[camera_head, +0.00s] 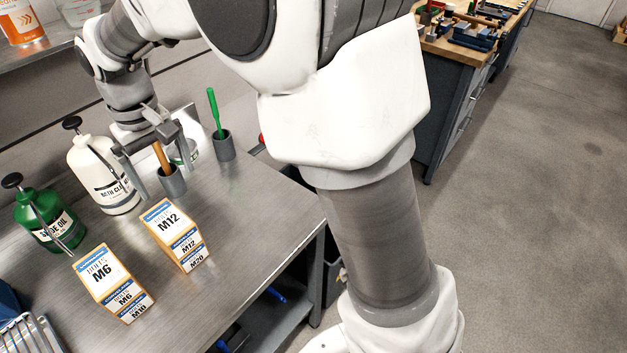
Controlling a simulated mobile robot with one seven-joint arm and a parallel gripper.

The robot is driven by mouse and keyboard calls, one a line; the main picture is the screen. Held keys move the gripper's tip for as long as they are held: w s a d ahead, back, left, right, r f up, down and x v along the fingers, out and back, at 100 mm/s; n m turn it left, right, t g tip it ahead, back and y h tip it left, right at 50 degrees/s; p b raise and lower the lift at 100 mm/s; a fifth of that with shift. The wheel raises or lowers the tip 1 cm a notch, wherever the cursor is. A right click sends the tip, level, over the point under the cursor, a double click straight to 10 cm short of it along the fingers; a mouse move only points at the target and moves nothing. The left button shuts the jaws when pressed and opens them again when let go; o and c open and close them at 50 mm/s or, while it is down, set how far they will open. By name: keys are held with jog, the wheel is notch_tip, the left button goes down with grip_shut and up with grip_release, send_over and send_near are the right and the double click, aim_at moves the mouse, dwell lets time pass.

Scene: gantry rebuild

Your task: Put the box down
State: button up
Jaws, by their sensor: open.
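Two orange and white bolt boxes with blue bands stand on the metal bench (246,218). The M12 box (175,233) is in the middle of the bench, and the M6 box (110,281) is nearer and to its left. My gripper (167,182) is open with no box between its fingers. It is just beyond the M12 box in the picture, over or around a grey cup (173,184) with an orange handle; whether it touches the cup I cannot tell.
A grey cup (223,146) with a green-handled tool stands behind. A wire basket (28,335) is at the lower left. The bench's right side is clear up to its edge.

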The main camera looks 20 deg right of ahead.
jog(key=s+d+r+m+t, duration=0.15)
jog(key=s+d+r, duration=0.25)
jog(key=d, duration=0.4)
jog(key=s+d+r+m+t, duration=0.1)
jog(key=s+d+r+m, duration=0.1)
jog(key=s+d+r, duration=0.4)
jog(key=s+d+f+m+t, duration=0.2)
jog(key=s+d+f, duration=0.1)
jog(key=s+d, duration=0.5)
jog(key=shift+s+d, duration=0.35)
jog(key=shift+d, duration=0.25)
jog(key=shift+t, duration=0.25)
jog(key=shift+c, duration=0.3)
